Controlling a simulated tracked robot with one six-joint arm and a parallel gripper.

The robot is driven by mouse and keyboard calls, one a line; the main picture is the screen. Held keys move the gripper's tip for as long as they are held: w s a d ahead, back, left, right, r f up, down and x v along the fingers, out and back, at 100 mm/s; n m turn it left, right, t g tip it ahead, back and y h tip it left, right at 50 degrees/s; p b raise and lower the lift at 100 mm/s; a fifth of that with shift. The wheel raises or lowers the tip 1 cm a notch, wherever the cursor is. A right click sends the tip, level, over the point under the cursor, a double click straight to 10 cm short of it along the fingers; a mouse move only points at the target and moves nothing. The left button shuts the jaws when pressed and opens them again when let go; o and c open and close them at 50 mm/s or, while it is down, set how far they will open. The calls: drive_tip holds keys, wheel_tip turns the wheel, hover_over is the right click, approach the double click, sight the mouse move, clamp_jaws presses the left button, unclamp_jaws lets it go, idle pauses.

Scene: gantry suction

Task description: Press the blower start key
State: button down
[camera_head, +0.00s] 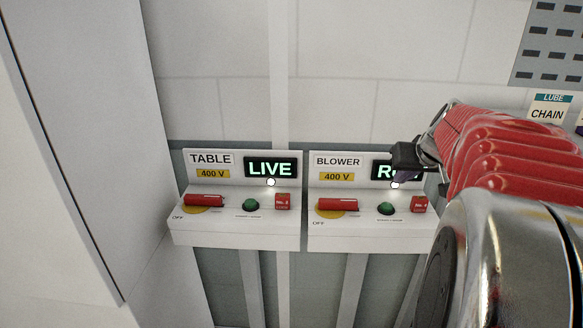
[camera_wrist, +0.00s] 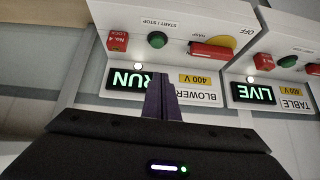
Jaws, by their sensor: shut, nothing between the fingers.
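The blower panel (camera_head: 319,239) is a white sloped box with a BLOWER label, 400 V plate, red handle and green start/stop key (camera_head: 386,208). In the wrist view the panel is upside down, with the green key (camera_wrist: 157,40) beyond my fingertips. My gripper (camera_head: 402,178) is shut and empty, in front of the panel's display (camera_head: 382,169) and partly hiding it. In the wrist view the closed fingers (camera_wrist: 161,80) lie between the display, which reads RUN (camera_wrist: 136,80), and the BLOWER label. The fingertips look apart from the key.
A similar TABLE panel (camera_head: 235,238) stands to the left, its display (camera_head: 269,168) reading LIVE. It has its own green key (camera_head: 250,205) and red handle (camera_head: 204,200). A red lock block (camera_head: 418,204) sits right of the blower key. A tall white cabinet side (camera_head: 85,130) is at the left.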

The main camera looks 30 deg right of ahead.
drive_tip(key=shift+s+d, duration=0.1)
drive_tip(key=shift+d, duration=0.55)
drive_tip(key=shift+f, duration=0.1)
